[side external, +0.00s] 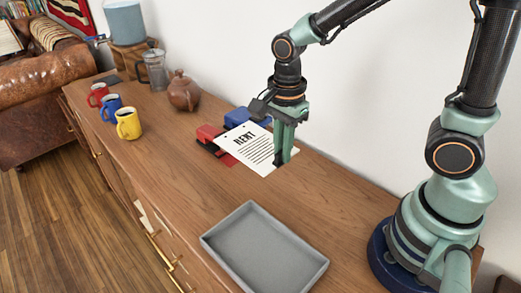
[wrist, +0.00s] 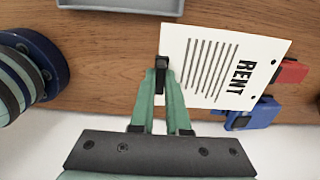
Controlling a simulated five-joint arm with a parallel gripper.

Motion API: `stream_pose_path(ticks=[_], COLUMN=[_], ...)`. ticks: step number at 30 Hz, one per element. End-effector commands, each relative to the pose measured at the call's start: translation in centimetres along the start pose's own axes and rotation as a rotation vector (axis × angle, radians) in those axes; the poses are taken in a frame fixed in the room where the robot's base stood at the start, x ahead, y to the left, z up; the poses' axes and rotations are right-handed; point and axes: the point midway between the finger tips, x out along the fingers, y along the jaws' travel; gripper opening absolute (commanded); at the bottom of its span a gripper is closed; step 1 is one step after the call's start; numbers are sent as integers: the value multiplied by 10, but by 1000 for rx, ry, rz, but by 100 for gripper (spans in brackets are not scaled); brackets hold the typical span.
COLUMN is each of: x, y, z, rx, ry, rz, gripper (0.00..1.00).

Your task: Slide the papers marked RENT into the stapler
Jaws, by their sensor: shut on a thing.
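White papers marked RENT (side external: 256,143) are held by one edge in my gripper (side external: 283,157), above the wooden top. In the wrist view the papers (wrist: 218,65) extend to the right from my gripper (wrist: 162,80), with two dark dots near their far edge. A red device with a black lower part (side external: 208,132) lies at that far edge; it looks like the stapler. It also shows in the wrist view (wrist: 292,71). The papers cover part of it, and I cannot tell if their edge is inside its mouth.
A blue device (side external: 245,117) sits close behind the papers, by the wall. A grey tray (side external: 265,252) stands nearer the front. Red, blue and yellow mugs (side external: 129,124), a brown teapot (side external: 184,91) and a glass jug (side external: 153,70) stand farther left.

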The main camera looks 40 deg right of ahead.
Motion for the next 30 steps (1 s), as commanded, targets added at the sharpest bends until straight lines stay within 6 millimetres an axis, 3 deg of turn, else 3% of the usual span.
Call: stream_pose_path(ticks=[4, 13, 30], x=[6, 43, 79], y=[12, 10, 11], z=[-13, -11, -11], rx=[1, 0, 1], ry=[1, 1, 1], rz=[3, 5, 6], gripper=[0, 0, 0])
